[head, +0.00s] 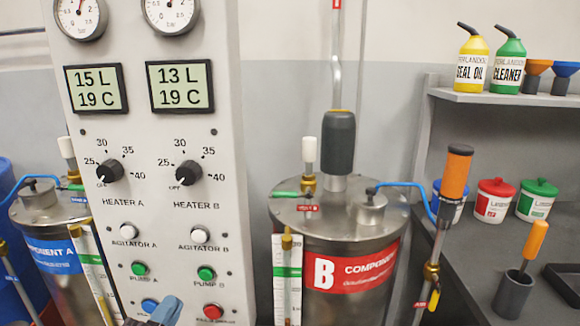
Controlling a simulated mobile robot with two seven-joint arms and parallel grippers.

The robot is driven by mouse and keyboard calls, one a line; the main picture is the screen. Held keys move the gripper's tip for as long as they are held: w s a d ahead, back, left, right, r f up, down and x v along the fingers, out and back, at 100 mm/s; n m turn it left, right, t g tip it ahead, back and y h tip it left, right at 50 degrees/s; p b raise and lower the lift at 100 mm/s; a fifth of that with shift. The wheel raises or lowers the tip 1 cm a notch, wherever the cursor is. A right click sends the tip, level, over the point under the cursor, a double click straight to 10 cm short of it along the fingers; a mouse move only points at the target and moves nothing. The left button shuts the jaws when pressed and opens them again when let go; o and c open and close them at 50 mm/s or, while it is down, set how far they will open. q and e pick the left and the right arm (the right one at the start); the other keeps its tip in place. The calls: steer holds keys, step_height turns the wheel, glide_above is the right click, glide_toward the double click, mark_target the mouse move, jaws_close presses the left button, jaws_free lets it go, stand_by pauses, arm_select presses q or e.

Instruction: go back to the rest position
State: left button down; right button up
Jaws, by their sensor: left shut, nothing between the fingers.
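My left gripper (167,308) shows only as a small blue-grey tip at the bottom edge of the head view. It is shut and empty. It is in front of the lower part of the control panel (150,262), between the blue button (150,306) and the red button (213,311). I cannot tell its distance from the panel. The rest of the left arm is out of view. My right gripper is not in view.
The panel has two heater knobs, displays and gauges. A steel tank with a red B label (335,275) stands right of it, and another tank (50,243) left. A dark bench (465,290) and a shelf with bottles (500,98) are at the right.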

arm_select(q)
steer(key=s+a+f+n+g+y+p, duration=0.2)
steer(key=s+f+n, duration=0.3)
steer(key=s, duration=0.4)
steer(key=s+a+f+n+g+y+p, duration=0.1)
steer(key=s+f+n+g+y+p, duration=0.1)
steer(key=s+f+n+g, duration=0.2)
steer(key=s+a+f+n+g+y+p, duration=0.2)
steer(key=s+f+n+g, duration=0.2)
steer(key=s+f, duration=0.6)
steer(key=s+n, duration=0.2)
steer(key=s, duration=0.1)
steer(key=shift+s+a+n+y+p, duration=0.3)
steer(key=shift+s+a+n+y, duration=0.05)
steer(key=shift+n+y, duration=0.05)
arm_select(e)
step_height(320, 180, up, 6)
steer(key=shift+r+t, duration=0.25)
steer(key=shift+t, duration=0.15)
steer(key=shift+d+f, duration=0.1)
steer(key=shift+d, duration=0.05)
